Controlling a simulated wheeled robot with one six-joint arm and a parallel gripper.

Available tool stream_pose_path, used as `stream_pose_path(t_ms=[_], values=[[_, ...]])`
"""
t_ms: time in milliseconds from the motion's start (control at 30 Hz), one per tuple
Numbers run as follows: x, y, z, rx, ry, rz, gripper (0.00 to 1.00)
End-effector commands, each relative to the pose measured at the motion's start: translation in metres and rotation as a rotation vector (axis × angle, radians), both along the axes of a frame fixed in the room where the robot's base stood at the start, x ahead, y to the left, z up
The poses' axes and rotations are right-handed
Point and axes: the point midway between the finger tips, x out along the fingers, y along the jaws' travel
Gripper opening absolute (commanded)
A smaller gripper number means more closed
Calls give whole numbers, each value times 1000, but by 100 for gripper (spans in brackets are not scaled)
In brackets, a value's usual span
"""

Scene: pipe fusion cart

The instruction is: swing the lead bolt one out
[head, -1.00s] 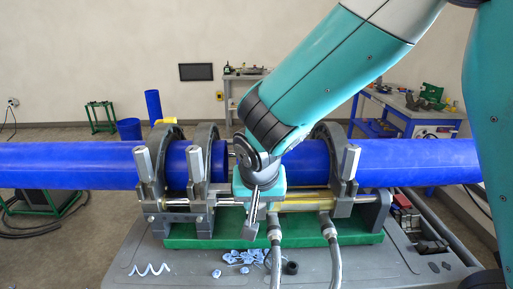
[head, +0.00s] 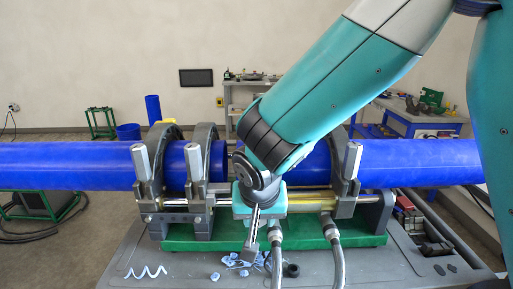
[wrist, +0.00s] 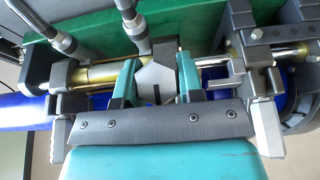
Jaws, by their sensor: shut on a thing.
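In the head view, a grey bolt (head: 252,246) with a blocky end slants down and forward from the clamp frame, below my teal wrist. I take it as lead bolt one. My gripper (wrist: 157,80) shows in the wrist view with its two teal fingers shut on a pale grey block of this bolt. My arm and wrist hide the fingertips and the bolt's pivot in the head view. Three other bolts stand upright on the clamps: the far left bolt (head: 143,163), the inner left bolt (head: 193,163) and the right bolt (head: 350,165).
The blue pipe (head: 70,166) runs across the clamps above a green base (head: 190,236). Two grey hoses rise close to the bolt: the near hose (head: 277,262) and the right hose (head: 338,262).

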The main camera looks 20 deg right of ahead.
Motion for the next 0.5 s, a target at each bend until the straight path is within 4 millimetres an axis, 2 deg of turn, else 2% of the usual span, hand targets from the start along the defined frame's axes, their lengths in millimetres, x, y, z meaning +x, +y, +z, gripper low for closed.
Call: stream_pose_path(t_ms=[33, 100, 500], values=[[-2, 0, -9, -2, 4, 1, 27], [-4, 1, -12, -2, 3, 1, 26], [-5, 1, -15, -2, 3, 0, 26]])
